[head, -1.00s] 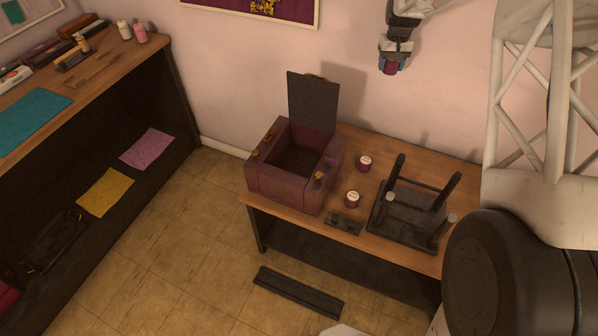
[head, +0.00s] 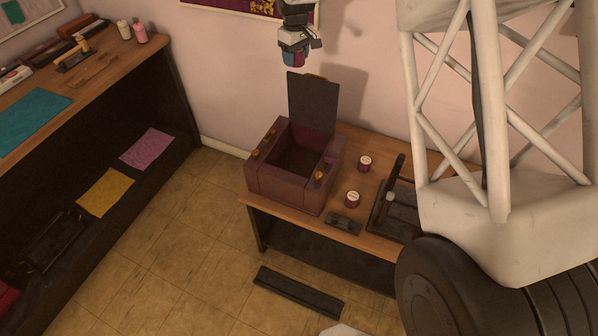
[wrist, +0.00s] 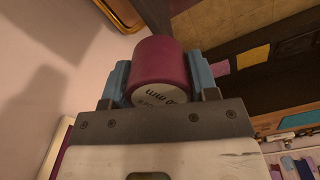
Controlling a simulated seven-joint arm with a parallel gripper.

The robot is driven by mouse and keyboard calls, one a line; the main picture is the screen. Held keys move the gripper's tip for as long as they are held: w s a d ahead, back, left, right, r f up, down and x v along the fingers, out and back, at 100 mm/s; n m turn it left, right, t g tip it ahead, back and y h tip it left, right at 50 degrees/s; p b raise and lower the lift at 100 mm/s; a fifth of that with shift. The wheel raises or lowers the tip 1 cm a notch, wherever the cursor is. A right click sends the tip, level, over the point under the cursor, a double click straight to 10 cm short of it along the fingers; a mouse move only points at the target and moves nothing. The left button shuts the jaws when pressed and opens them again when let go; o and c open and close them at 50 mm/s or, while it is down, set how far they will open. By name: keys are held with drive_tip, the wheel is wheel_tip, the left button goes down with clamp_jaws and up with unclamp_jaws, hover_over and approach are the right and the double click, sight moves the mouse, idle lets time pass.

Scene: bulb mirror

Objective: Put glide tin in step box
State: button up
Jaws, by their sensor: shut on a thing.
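My gripper (head: 294,58) is shut on a purple tin with a white lettered lid. The held tin (wrist: 160,68) sits between the two blue fingers in the wrist view, and I cannot read its label fully. In the head view my gripper is high, above and behind the box. The step box (head: 281,190) is a dark purple open chest on the small table, its dark lid (head: 313,103) raised at the back. Its inside is dark and I see nothing in it. Two similar tins, a rear one (head: 365,163) and a front one (head: 352,199), stand right of the box.
A dark block (head: 343,223) lies at the table's (head: 263,206) front edge. A dark upturned stool-like frame (head: 390,210) stands at the right, partly hidden by my arm. A long shelf unit (head: 130,62) is at the left.

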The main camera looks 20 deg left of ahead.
drive_tip(key=s+a+f+n, duration=0.1)
drive_tip(key=s+a+f, duration=0.1)
drive_tip(key=s+a, duration=0.2)
drive_tip(key=m, duration=0.5)
hover_over(298, 171)
wheel_tip(298, 171, down, 27)
drive_tip(key=shift+w+f, duration=0.1)
drive_tip(key=shift+f, duration=3.1)
drive_tip(key=shift+f, duration=0.1)
drive_tip(key=shift+f, duration=1.8)
